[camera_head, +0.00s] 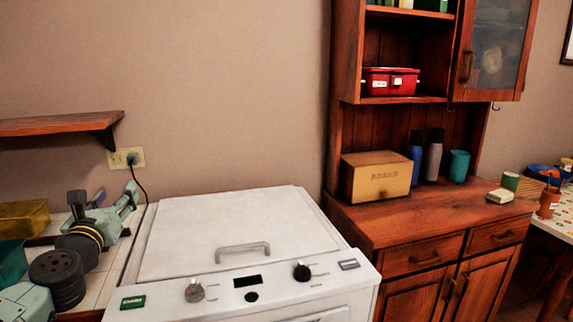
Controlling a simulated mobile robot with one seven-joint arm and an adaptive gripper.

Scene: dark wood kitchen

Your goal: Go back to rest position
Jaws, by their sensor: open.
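My arm comes in from the lower left and is folded over the tiled counter. My gripper (118,211) is at the end of it, left of the white stove. It is small in the picture, its fingers are spread, and nothing shows between them. Part of the arm is cut off by the left and lower picture edges.
The white stove (235,226) with a closed lid stands just right of my gripper. A wooden shelf (60,125) juts out above it. A yellow box (24,217) is on the left counter (118,258). A wooden cabinet (395,219) holding a bread box (377,176) stands farther right.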

